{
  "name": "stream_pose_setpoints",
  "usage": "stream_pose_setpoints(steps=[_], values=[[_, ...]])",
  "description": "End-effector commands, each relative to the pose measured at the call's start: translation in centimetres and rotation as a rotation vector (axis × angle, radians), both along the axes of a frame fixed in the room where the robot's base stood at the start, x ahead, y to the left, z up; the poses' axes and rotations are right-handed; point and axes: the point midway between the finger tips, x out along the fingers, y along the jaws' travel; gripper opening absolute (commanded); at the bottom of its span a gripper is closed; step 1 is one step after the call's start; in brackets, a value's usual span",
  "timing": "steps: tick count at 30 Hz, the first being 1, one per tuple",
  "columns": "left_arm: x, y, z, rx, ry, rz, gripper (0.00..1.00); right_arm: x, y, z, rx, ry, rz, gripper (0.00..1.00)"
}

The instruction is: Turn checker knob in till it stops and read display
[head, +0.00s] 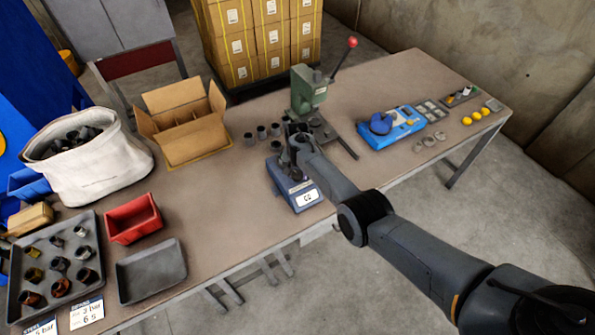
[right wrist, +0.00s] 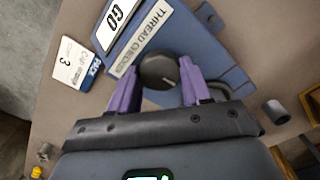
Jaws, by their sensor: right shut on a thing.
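The blue thread checker (head: 283,182) stands near the table's front edge, below the green press. In the right wrist view, the blue checker body (right wrist: 225,52) carries a "THREAD CHECKER" label. Its white display (right wrist: 118,14) reads "GO". The round dark checker knob (right wrist: 158,72) has a pale pointer line. My right gripper (right wrist: 160,82) has its purple fingers on both sides of the knob and is shut on it. In the head view, my own arm hides most of the knob and fingers. My left gripper is not in view.
The green press (head: 308,90) with a red-tipped lever stands behind the checker. Several dark cups (head: 262,132) are beside it. An open cardboard box (head: 183,122), red bin (head: 133,218) and grey tray (head: 150,271) lie left. A blue device (head: 392,127) is right.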

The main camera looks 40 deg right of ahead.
Motion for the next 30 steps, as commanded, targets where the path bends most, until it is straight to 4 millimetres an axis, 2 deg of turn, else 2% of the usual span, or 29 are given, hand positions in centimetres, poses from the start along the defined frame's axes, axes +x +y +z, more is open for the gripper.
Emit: stream_pose_setpoints(steps=[16, 17, 21, 30], values=[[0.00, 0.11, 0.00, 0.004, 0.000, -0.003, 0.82, -0.04, -0.05, -0.14, -0.001, 0.000, -0.031, 0.17], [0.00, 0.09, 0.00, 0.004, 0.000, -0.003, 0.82, -0.05, -0.04, -0.15, -0.001, 0.000, -0.031, 0.51], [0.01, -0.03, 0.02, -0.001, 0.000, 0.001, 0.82, -0.05, -0.04, -0.12, -0.001, 0.000, -0.031, 0.72], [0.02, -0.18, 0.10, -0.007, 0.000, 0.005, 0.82, 0.00, -0.04, 0.05, -0.001, -0.001, -0.030, 0.73]])
